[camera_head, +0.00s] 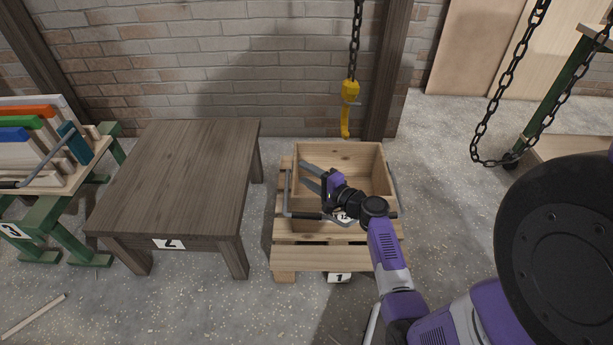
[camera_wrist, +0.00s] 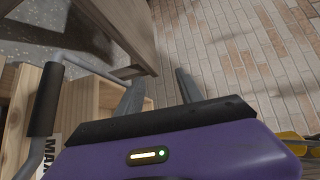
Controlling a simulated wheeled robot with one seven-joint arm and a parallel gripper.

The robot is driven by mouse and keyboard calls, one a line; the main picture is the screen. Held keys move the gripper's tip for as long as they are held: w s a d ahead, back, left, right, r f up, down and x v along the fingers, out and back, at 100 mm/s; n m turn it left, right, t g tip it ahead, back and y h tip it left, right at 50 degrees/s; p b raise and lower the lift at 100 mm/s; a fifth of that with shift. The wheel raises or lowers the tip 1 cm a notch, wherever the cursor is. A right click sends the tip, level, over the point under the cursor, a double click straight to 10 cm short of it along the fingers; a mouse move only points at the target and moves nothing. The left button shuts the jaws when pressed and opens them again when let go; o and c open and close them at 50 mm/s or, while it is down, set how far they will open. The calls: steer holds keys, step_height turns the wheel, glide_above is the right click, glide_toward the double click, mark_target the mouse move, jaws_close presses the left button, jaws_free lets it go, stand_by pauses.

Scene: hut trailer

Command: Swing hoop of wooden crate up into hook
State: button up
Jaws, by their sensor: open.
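The wooden crate (camera_head: 363,153) stands open-topped on a pallet below the hook. Its grey metal hoop (camera_head: 286,190) is low, running along the left side and across the front, with a dark grip on the front bar. The hoop and its dark grip (camera_wrist: 45,100) show at the left of the wrist view. The yellow hook (camera_head: 345,122) hangs on a chain behind and above the crate. My gripper (camera_head: 305,175) is open and empty above the crate's left part, fingers pointing left. In the wrist view its fingers (camera_wrist: 160,88) are apart, with the hoop outside them. My arm hides part of the crate's front.
A dark wooden table (camera_head: 180,180) marked 2 stands left of the pallet (camera_head: 330,258), with a narrow floor gap between. A brick wall (camera_head: 230,80) and a dark post (camera_head: 388,70) are behind. A loose chain loop (camera_head: 478,130) hangs at the right.

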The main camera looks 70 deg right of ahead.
steer(key=shift+w, duration=0.15)
jaws_close()
stand_by(1.2)
jaws_free()
steer(key=p+v, duration=0.1)
steer(key=v, duration=0.6)
steer(key=shift+s+p, duration=0.3)
steer(key=shift+s, duration=0.1)
